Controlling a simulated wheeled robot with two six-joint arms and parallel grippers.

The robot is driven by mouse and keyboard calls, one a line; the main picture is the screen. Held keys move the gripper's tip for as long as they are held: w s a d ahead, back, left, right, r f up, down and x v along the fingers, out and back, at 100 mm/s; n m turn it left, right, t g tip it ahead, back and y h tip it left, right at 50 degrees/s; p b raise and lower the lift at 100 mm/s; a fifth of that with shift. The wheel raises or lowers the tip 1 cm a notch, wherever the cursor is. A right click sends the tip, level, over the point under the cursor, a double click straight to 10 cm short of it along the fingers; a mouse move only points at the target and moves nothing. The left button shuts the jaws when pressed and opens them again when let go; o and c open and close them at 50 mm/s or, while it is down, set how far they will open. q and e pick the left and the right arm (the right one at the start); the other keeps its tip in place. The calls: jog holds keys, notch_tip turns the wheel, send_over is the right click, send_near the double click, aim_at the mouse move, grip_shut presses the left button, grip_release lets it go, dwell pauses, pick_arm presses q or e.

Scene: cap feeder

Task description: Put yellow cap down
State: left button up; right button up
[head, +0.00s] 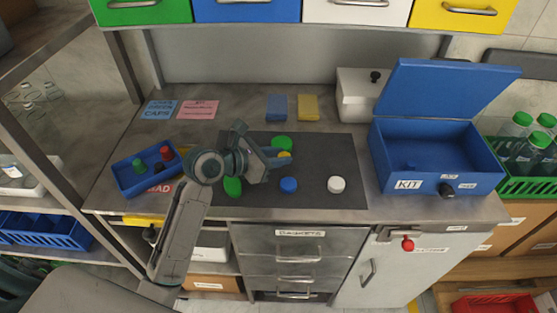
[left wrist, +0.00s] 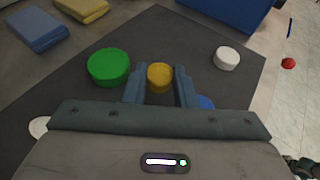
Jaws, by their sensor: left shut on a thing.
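The yellow cap (left wrist: 160,77) is between the two fingers of my left gripper (left wrist: 160,88), which is shut on it. In the head view the left gripper (head: 283,158) is over the dark mat (head: 318,158), and the yellow cap (head: 285,154) shows only in part by its fingers. I cannot tell whether the cap touches the mat. A large green cap (head: 281,142) lies just behind the gripper; it also shows left of the fingers in the left wrist view (left wrist: 108,67). My right gripper is not in view.
On the mat also lie a blue cap (head: 289,185), a white cap (head: 337,184) and another green cap (head: 232,187). A blue tray (head: 129,179) with small caps stands at left. An open blue KIT box (head: 436,184) stands at right.

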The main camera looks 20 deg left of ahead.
pick_arm(q)
jog(key=shift+w+a+f, duration=0.1)
jog(key=shift+w+a, duration=0.05)
jog(key=shift+w, duration=0.7)
jog(key=shift+f, duration=1.8)
jog(key=o, duration=0.7)
jog(key=shift+c, duration=0.2)
